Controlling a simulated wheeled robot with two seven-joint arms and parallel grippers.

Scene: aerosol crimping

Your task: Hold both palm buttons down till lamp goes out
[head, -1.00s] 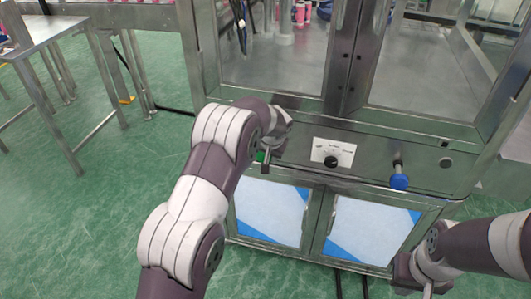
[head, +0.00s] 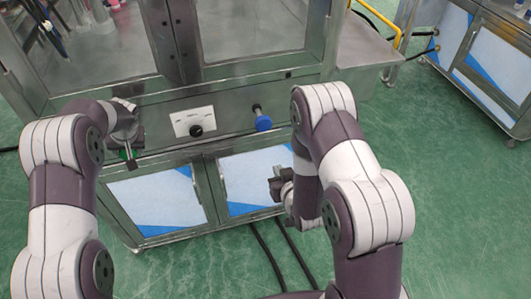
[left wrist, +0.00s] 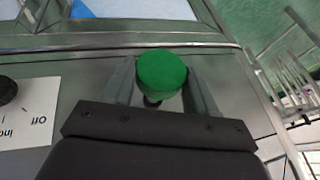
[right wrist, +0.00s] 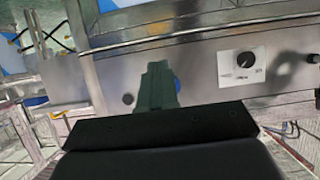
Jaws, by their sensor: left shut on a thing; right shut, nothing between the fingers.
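The green palm button (left wrist: 162,73) sits between the two fingers of my left gripper (head: 129,160), which is shut on it. In the head view only a bit of green shows there. The blue palm button (head: 263,122) sticks out from the steel front panel, right of the knob plate. My right gripper (head: 279,184) is shut and empty, lower than the blue button and apart from it. In the right wrist view its closed fingers (right wrist: 154,88) cover most of the blue button (right wrist: 178,86). I cannot make out a lamp in these frames.
A white plate with a black knob (head: 195,130) is on the panel (head: 228,112) between the buttons. Cabinet doors with blue-and-white sheets (head: 157,200) are below. Cables (head: 270,255) run on the green floor. A steel side shelf (head: 368,52) juts out at right.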

